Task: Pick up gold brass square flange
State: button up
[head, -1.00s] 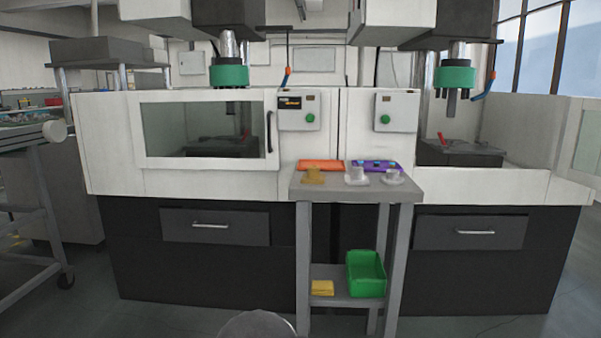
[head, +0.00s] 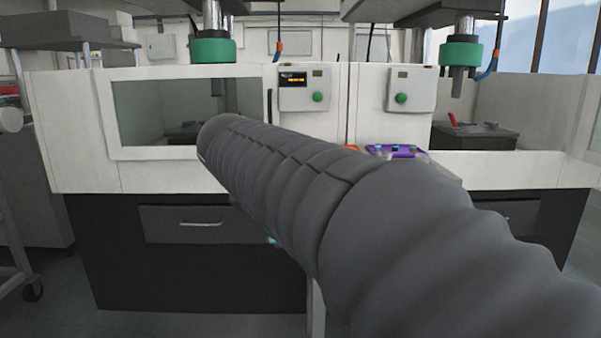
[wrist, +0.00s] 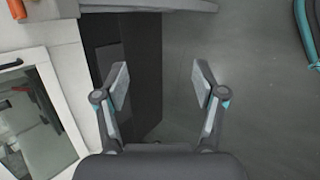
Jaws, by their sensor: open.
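The gold brass square flange is hidden in the head view now, behind my large dark arm, which crosses the middle of the picture. The wrist view does not show it either. My gripper (wrist: 161,85) is open and empty in the wrist view, its two fingers spread over bare floor beside the machine's dark base. In the head view the gripper itself is hidden, apart from a small teal patch below the arm. The grey stand's top shows at the top of the wrist view (wrist: 150,5).
A purple tray (head: 393,151) shows just above my arm. An orange item (wrist: 17,9) lies at the wrist view's top left corner. The white machine (head: 75,150) with a window stands close on the left. Grey floor (wrist: 255,110) is open on the right of the wrist view.

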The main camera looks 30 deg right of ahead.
jog(key=w+d+r+n+g+h+b, duration=0.3)
jog(key=w+d+r+n+h, duration=0.45)
jog(key=w+d+r, duration=0.4)
jog(key=shift+n+y, duration=0.25)
jog(key=shift+n, duration=0.3)
jog(key=x, duration=0.3)
jog(key=w+b+x, duration=0.1)
jog(key=x, duration=0.2)
jog(key=w+x, duration=0.1)
jog(key=x, duration=0.2)
jog(key=shift+f, duration=0.45)
jog(key=shift+t, duration=0.3)
jog(key=shift+f+b+x, duration=0.1)
jog(key=shift+b+x, duration=0.35)
jog(key=shift+x, duration=0.85)
jog(key=shift+f+b+x, duration=0.15)
jog(key=shift+b+x, duration=0.25)
jog(key=shift+x, duration=0.9)
jog(key=shift+s+r, duration=0.1)
jog(key=shift+s, duration=0.1)
grip_shut()
